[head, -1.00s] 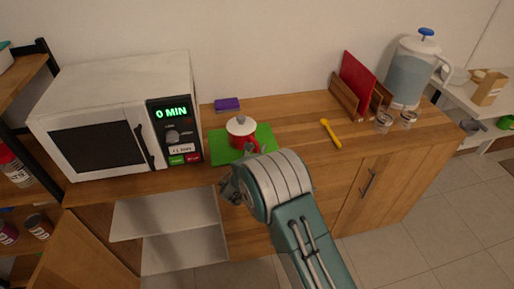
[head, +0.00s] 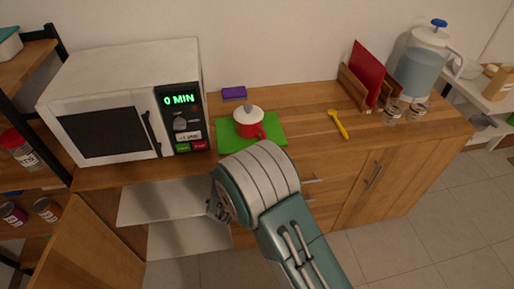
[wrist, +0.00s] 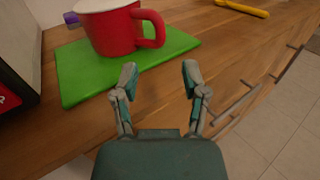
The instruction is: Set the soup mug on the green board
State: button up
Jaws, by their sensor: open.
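The red soup mug (head: 249,127) with a white lid stands upright on the green board (head: 273,131) on the wooden counter. In the wrist view the mug (wrist: 108,32) rests on the board (wrist: 76,78), its handle pointing right. My gripper (wrist: 160,72) is open and empty, in front of the board's near edge and apart from the mug. In the head view my gripper (head: 214,210) is mostly hidden behind my wrist, below the counter's front edge.
A white microwave (head: 107,60) reading 0 MIN stands left of the board. A purple sponge-like block (head: 234,93) lies behind it. A yellow spoon (head: 339,124), glass jars (head: 392,112) and a water pitcher (head: 422,68) are to the right. A cabinet door (head: 92,240) hangs open below.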

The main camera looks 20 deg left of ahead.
jog(key=s+d+r+m+g+h, duration=0.1)
jog(key=d+r+m+g+h, duration=0.3)
jog(key=d, duration=0.5)
jog(key=d+r+m+g+h, duration=0.2)
jog(key=d+r+m, duration=0.45)
jog(key=d, duration=0.35)
jog(key=s+d+r+m+g+h, duration=0.1)
jog(key=d+r+m+g+h, duration=0.4)
jog(key=d, duration=0.4)
jog(key=s+d+r+m+g+y, duration=0.4)
jog(key=s+d+m+y, duration=0.1)
jog(key=s+d+m, duration=0.6)
jog(key=s+r+m+t+y, duration=0.2)
jog(key=s+m+y, duration=0.4)
jog(key=s, duration=0.5)
jog(key=r+m, duration=0.1)
jog(key=m, duration=0.1)
jog(key=shift+a+m+t+y, duration=0.3)
jog(key=shift+a+m, duration=0.05)
jog(key=shift+a, duration=0.1)
